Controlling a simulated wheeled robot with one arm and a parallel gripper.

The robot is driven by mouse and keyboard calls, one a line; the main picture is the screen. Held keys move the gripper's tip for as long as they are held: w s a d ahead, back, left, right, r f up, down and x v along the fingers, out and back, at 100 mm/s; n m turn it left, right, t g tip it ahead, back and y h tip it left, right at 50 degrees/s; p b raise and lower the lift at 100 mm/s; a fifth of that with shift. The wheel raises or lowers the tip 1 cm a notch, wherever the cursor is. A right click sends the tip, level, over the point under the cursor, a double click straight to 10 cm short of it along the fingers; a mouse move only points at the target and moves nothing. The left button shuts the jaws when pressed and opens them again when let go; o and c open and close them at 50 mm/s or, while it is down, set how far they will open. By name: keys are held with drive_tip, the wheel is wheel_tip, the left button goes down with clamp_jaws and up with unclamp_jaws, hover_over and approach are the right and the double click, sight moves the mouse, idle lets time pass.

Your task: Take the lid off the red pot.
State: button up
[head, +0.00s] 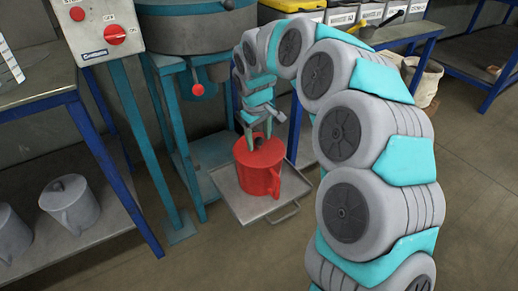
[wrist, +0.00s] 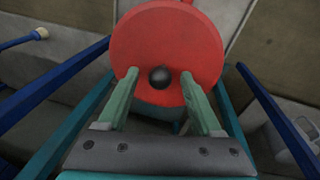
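The red pot (head: 259,175) stands upright on a grey metal tray in the head view, with its handle toward the right front. Its red lid (wrist: 165,40) fills the upper middle of the wrist view and has a round dark knob (wrist: 160,77). My gripper (wrist: 159,76) is open, with one green finger on each side of the knob and a gap on both sides. In the head view my gripper (head: 258,143) points down at the top of the pot. Whether the fingertips touch the lid cannot be told.
The grey tray (head: 235,199) sits low beside teal machine legs (head: 160,150). A red ball knob (head: 198,90) hangs above left of the pot. Grey lidded pots (head: 70,205) stand on the lower left shelf. Open floor (head: 200,255) lies in front.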

clamp_jaws()
idle(0.3)
drive_tip(key=shift+r, duration=0.1)
